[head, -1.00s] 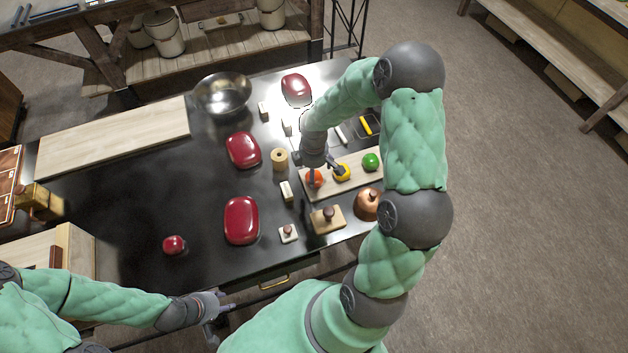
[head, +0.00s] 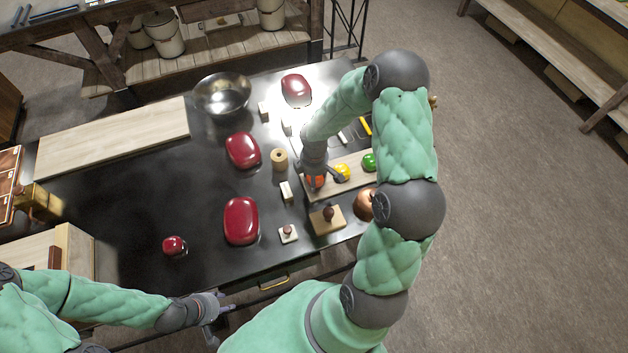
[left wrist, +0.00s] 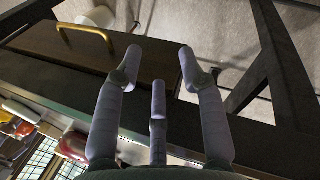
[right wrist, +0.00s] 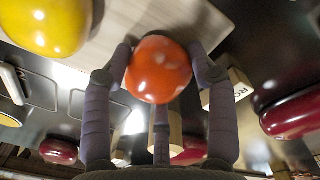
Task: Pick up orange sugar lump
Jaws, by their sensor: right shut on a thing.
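The orange sugar lump (right wrist: 158,70) is a glossy orange ball between the fingers of my right gripper (right wrist: 160,62) in the right wrist view. The fingers touch it on both sides. In the head view the orange lump (head: 315,181) shows partly below my right gripper (head: 318,176), at the left end of a pale wooden board (head: 347,183). The yellow lump (head: 342,172) and green lump (head: 369,162) sit on the board to its right. My left gripper (head: 215,307) is open and empty by the table's front edge; its spread fingers show in the left wrist view (left wrist: 160,62).
Red glossy lumps (head: 241,220) lie on the dark table (head: 130,240). A wooden stamp (head: 327,222), a copper pot (head: 364,204) and small blocks surround the board. A steel bowl (head: 222,95) stands at the back. The table's left middle is mostly free.

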